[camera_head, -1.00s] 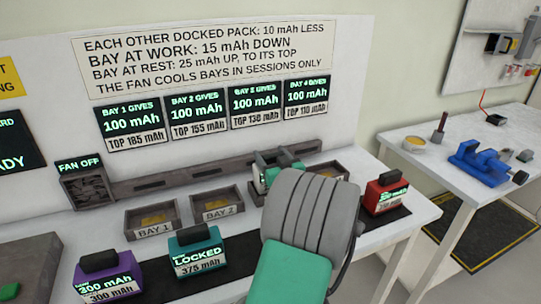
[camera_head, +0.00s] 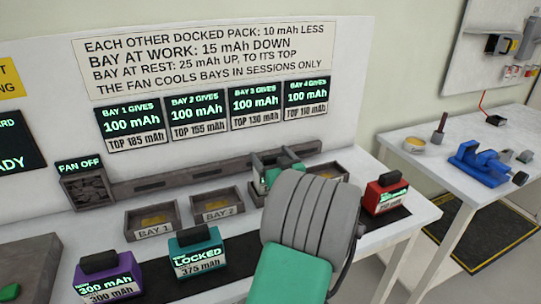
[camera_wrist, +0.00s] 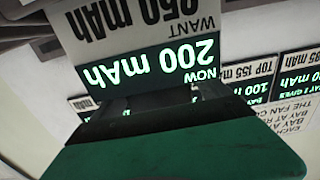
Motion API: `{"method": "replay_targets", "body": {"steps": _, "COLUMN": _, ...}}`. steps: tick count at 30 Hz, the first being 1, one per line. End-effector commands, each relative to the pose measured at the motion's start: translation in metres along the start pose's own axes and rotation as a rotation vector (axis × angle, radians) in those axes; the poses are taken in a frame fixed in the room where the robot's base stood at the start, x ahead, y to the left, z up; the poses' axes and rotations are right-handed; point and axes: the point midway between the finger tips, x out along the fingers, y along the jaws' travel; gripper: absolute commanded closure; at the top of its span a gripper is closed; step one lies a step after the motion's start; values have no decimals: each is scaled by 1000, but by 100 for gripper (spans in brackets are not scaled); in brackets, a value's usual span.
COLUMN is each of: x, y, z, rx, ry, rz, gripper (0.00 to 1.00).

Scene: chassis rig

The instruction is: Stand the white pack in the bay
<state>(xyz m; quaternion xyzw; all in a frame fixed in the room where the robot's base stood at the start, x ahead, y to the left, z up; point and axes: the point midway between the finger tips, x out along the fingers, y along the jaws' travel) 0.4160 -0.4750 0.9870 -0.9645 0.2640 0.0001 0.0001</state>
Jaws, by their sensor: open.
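The pack (camera_wrist: 150,68) shows upside down and close up in the wrist view, with a dark screen reading NOW 200 mAh and a pale WANT label; the number beside WANT is partly cut off. Most of its body is out of frame. My gripper (camera_head: 277,168) is open at the third bay position in the head view, and my own wrist hides most of that spot and the pack. A green part of my gripper also fills the bottom of the wrist view (camera_wrist: 180,150). Bay 1 (camera_head: 153,233) and Bay 2 (camera_head: 218,212) are empty trays with yellowish floors.
A purple pack (camera_head: 107,277), a teal pack (camera_head: 196,250) reading LOCKED and a red pack (camera_head: 385,193) stand on the dark front strip. A fan (camera_head: 88,187) marked off stands left of the bays. Another tray (camera_head: 328,170) lies right of my gripper. A blue vise (camera_head: 480,163) sits on the side table.

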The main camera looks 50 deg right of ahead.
Motion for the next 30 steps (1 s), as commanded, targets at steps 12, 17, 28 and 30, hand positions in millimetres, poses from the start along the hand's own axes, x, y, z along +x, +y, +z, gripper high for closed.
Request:
{"method": "replay_targets", "body": {"steps": 12, "x": -71, "y": 1, "z": 2, "rx": 0, "ry": 0, "rz": 3, "gripper": 13}}
{"method": "replay_targets", "body": {"steps": 17, "x": -72, "y": 0, "z": 1, "rx": 0, "ry": -1, "rz": 1, "gripper": 13}}
{"method": "replay_targets", "body": {"steps": 28, "x": -72, "y": 0, "z": 1, "rx": 0, "ry": 0, "rz": 2, "gripper": 13}}
{"method": "replay_targets", "body": {"steps": 30, "x": -72, "y": 0, "z": 1, "rx": 0, "ry": 0, "rz": 2, "gripper": 13}}
